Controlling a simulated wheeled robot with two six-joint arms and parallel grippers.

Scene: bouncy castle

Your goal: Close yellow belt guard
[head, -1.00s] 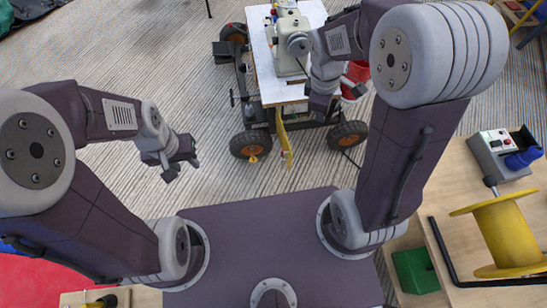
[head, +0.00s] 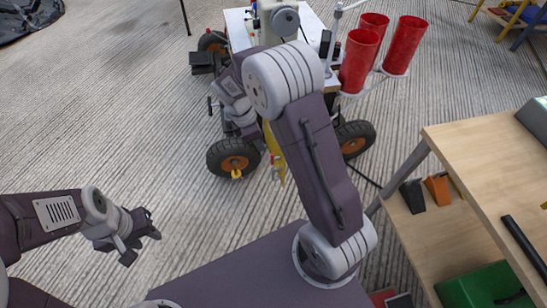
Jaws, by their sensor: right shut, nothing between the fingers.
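The yellow belt guard (head: 276,154) hangs at the near side of the wheeled cart with the sewing-machine-like unit. It is partly hidden behind my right arm, so I cannot tell how far it stands open. My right gripper (head: 243,125) is just left of the guard, above the cart's near left wheel. It is shut and empty, and I cannot tell whether it touches the guard. My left gripper (head: 142,240) is open and empty over the bare floor at the lower left, well apart from the cart.
The cart has a white top (head: 237,24) and black wheels with orange hubs (head: 234,160). Red cylinders (head: 358,60) stand at its right. A wooden workbench (head: 485,165) with a green bin (head: 482,287) fills the right side.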

